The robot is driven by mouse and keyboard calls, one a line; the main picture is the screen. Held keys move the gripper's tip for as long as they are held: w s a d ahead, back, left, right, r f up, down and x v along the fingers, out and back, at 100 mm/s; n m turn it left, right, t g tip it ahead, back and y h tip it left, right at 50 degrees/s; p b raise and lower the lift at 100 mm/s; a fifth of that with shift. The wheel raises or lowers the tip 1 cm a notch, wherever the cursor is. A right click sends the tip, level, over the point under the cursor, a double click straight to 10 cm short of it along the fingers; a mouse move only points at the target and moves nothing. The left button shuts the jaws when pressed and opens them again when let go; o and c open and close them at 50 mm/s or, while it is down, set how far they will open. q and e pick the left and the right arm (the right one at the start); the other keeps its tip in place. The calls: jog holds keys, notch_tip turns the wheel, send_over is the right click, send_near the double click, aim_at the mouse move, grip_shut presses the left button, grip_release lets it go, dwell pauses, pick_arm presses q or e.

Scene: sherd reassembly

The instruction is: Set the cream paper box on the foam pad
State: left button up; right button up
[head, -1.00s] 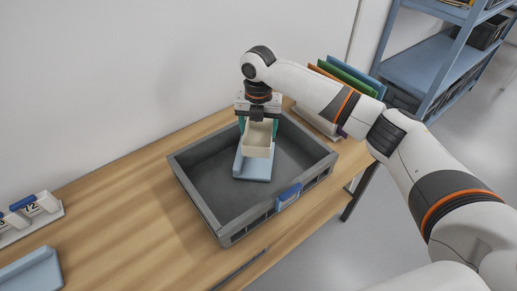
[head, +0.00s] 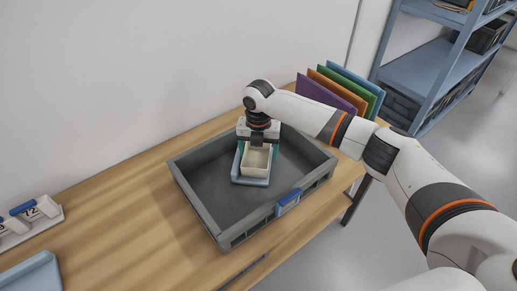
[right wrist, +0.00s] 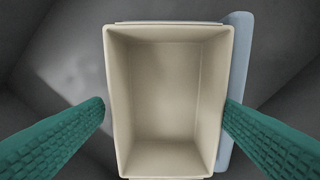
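The cream paper box (head: 257,160) is open-topped and empty. It is low over the light blue foam pad (head: 238,178) inside the grey tray, looking level; whether its bottom touches the pad is hidden. My right gripper (head: 257,148) points down with teal fingers on both sides of the box. In the right wrist view, the box (right wrist: 168,100) fills the middle between the fingertips, which look closed against its side walls. The pad (right wrist: 236,80) shows along the box's right side. My left gripper is not in view.
The grey tray (head: 205,203) has raised walls around the pad, with a blue tag (head: 288,201) on its front. Coloured folders (head: 335,90) stand behind on the right. A numbered rack (head: 30,222) and a light blue tray (head: 33,277) are at the left. The table between is clear.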

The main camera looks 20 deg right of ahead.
aim_at(258, 162)
jog(key=shift+o, duration=0.8)
notch_tip(258, 162, up, 12)
jog(key=shift+r, duration=0.15)
